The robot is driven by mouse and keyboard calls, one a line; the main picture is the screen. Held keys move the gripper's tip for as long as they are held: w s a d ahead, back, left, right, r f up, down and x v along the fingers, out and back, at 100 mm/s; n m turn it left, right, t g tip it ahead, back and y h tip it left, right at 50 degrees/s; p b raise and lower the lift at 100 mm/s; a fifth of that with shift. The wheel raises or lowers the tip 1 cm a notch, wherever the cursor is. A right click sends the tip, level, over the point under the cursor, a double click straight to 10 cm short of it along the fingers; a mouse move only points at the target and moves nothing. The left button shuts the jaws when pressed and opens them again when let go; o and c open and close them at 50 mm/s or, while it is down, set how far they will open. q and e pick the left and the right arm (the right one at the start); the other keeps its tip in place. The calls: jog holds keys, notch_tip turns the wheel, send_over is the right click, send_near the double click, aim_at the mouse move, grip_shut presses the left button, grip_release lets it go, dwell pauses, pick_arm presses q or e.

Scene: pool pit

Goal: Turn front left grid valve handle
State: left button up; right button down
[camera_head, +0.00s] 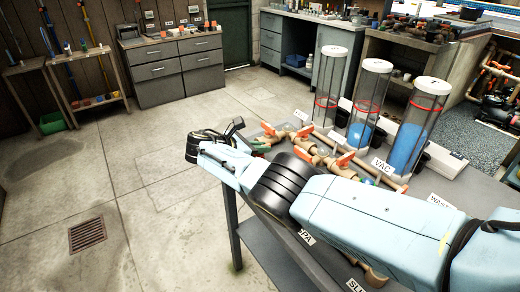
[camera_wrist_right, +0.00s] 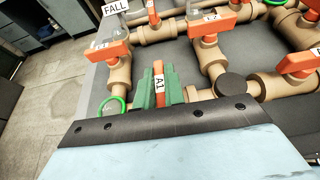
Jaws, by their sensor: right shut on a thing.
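The valve grid (camera_head: 325,160) is a set of tan pipes with orange handles on a grey table. My right gripper (camera_head: 262,147) reaches over its front left part; my own wrist hides some of the pipes there. In the right wrist view my right gripper (camera_wrist_right: 158,88) has its green fingers on either side of an orange handle (camera_wrist_right: 159,92) labelled A1. The fingers are shut on this handle, which points toward the camera. The lower part of its valve is hidden by the gripper body. My left gripper is not in view.
Other orange handles stand close by in the right wrist view, one to the left (camera_wrist_right: 108,50) and one to the right (camera_wrist_right: 298,63). A FALL sign (camera_wrist_right: 116,9) is behind. Three clear cylinders (camera_head: 328,88) stand at the table's back. The floor on the left is clear.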

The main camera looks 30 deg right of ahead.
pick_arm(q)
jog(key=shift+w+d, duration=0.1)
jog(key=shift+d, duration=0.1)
pick_arm(e)
jog(key=c, duration=1.6)
grip_release()
jog(key=shift+d, duration=0.1)
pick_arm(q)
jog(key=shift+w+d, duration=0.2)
pick_arm(e)
jog(key=shift+o, duration=0.6)
jog(key=shift+a+r, duration=0.2)
jog(key=shift+a, duration=0.2)
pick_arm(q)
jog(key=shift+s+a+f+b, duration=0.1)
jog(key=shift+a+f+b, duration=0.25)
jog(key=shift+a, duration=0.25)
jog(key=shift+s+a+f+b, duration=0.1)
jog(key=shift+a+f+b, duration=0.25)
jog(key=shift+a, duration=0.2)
pick_arm(e)
jog(key=v, duration=1.2)
jog(key=shift+a, duration=0.25)
